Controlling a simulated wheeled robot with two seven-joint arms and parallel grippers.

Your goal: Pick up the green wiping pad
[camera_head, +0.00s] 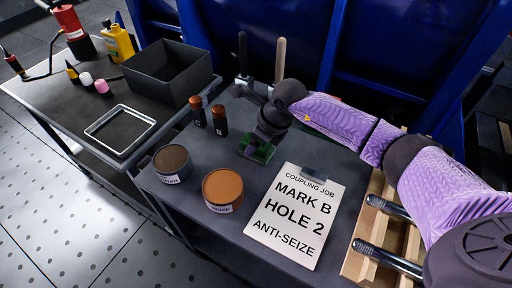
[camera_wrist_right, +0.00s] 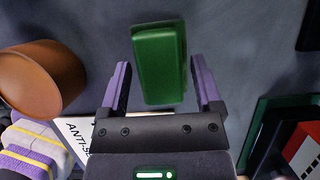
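The green wiping pad (camera_head: 258,151) lies on the grey table behind the card, partly hidden by my right gripper (camera_head: 266,138) in the head view. In the right wrist view the pad (camera_wrist_right: 160,60) is a green block between the two fingertips of my right gripper (camera_wrist_right: 163,78). The fingers are apart, one on each side of the pad, with a narrow gap at the right finger. Whether the left finger touches it is hard to tell. My left gripper is not in view.
An orange-lidded tin (camera_head: 222,188) and a dark-topped tin (camera_head: 172,163) stand left of the pad, near two small dark bottles (camera_head: 220,120). A white card (camera_head: 296,215) lies in front. A wooden rack (camera_head: 365,255) with metal studs is at right; upright tools (camera_head: 280,60) stand behind.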

